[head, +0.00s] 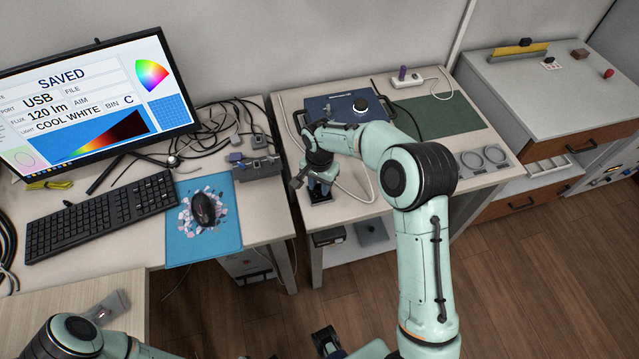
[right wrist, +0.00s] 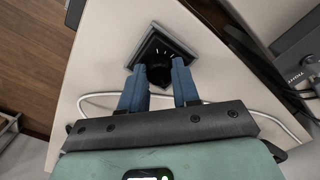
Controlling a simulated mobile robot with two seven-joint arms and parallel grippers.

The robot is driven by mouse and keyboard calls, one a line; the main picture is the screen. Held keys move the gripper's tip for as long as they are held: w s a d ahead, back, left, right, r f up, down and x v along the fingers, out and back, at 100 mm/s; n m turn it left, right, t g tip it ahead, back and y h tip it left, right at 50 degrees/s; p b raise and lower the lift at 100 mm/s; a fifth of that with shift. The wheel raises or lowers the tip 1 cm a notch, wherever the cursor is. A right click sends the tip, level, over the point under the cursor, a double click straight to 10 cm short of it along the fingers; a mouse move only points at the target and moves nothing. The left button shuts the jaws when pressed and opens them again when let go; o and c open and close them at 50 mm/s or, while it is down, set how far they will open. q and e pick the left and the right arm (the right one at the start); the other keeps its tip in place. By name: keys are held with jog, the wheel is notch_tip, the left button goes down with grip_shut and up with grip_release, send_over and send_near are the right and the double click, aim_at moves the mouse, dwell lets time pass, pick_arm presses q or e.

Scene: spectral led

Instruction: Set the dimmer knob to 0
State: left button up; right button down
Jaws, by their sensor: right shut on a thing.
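The dimmer knob (right wrist: 158,74) is black and round in the right wrist view. It sits on a dark square dimmer box (right wrist: 153,42) with white tick marks, near the corner of a pale table. My right gripper (right wrist: 160,68) points down with its two blue fingers on either side of the knob, shut on it. In the head view the right gripper (head: 320,178) is over the table's front left part, and the dimmer box (head: 320,196) shows only partly beneath it. The knob is hidden there, and I cannot read its setting.
A blue instrument box (head: 322,104) with its own round knob (head: 360,104) stands behind the right gripper. A white cable (head: 352,194) lies beside the dimmer. A green mat (head: 440,116) lies to the right. A monitor (head: 90,100) stands on the left desk.

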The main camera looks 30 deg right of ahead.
jog(key=n, duration=0.4)
jog(key=shift+n+p, duration=0.3)
jog(key=n, duration=0.4)
jog(key=shift+n+p, duration=0.3)
jog(key=n, duration=0.4)
jog(key=shift+r+n+p, duration=0.1)
jog(key=shift+n+p, duration=0.2)
jog(key=shift+p, duration=0.05)
jog(key=n+p, duration=0.1)
jog(key=n, duration=0.3)
jog(key=n+p, duration=0.1)
jog(key=n, duration=0.3)
jog(key=shift+d, duration=0.1)
jog(key=n+p, duration=0.1)
jog(key=n, duration=0.3)
jog(key=shift+n, duration=0.3)
jog(key=n+p, duration=0.1)
jog(key=n, duration=0.2)
jog(key=shift+w+n+p, duration=0.1)
jog(key=shift+n+p, duration=0.2)
pick_arm(q)
jog(key=w+r+p, duration=0.1)
jog(key=w+r, duration=0.5)
jog(key=r, duration=0.3)
jog(key=shift+w+r+t, duration=0.2)
jog(key=shift+r+t, duration=0.1)
jog(key=shift+t, duration=0.1)
pick_arm(e)
jog(key=shift+n, duration=1.7)
